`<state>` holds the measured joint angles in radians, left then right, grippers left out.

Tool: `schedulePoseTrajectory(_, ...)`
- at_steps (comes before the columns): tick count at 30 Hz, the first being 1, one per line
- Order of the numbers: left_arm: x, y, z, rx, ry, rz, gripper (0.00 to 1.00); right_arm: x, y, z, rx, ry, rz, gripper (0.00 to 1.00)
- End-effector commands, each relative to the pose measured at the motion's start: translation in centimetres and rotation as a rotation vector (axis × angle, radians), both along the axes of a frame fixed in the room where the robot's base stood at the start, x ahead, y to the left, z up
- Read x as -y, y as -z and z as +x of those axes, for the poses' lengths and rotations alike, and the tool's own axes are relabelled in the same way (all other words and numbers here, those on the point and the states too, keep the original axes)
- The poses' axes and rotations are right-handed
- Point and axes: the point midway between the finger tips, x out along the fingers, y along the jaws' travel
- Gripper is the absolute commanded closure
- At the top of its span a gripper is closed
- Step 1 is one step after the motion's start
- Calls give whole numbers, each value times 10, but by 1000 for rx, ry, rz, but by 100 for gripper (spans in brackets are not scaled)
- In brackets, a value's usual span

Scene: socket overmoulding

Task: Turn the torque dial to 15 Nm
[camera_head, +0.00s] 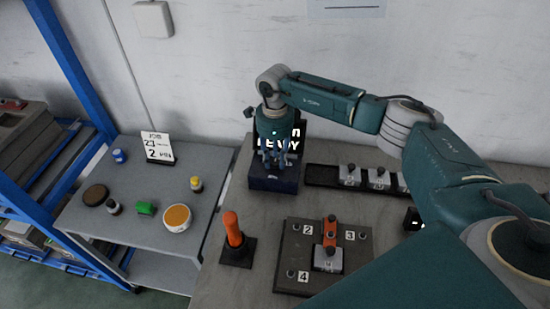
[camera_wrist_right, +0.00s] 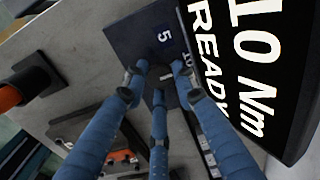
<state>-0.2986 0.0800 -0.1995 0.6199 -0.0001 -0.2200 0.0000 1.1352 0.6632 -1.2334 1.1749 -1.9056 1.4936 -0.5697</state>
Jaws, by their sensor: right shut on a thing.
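The torque dial's dark blue box (camera_head: 272,184) stands on the bench against the wall. In the wrist view its top (camera_wrist_right: 125,35) carries a label "5" and a partly covered one that looks like "10". A black display (camera_wrist_right: 245,75) beside it reads "10 Nm READY"; in the head view the display (camera_head: 299,132) is partly behind my gripper. My right gripper (camera_head: 272,163) points down over the box. In the wrist view its blue fingers (camera_wrist_right: 152,82) are closed together on the dial, which they almost wholly hide. My left gripper is not in view.
An orange-handled tool (camera_head: 232,232) stands in a dark holder in front of the box. A numbered plate (camera_head: 297,245) with an orange clamp lies nearby. A black tray (camera_head: 322,176) of metal parts is to the right. A job card (camera_head: 158,148) and small containers stand on the left table.

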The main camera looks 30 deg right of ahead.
Motion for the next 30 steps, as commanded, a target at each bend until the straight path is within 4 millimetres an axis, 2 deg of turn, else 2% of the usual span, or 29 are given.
schedulePoseTrajectory(8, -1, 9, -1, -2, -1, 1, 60, 0, 1, 1, 2, 134, 0, 99)
schedulePoseTrajectory(30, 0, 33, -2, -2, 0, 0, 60, 1, 0, 1, 2, 797, 0, 99)
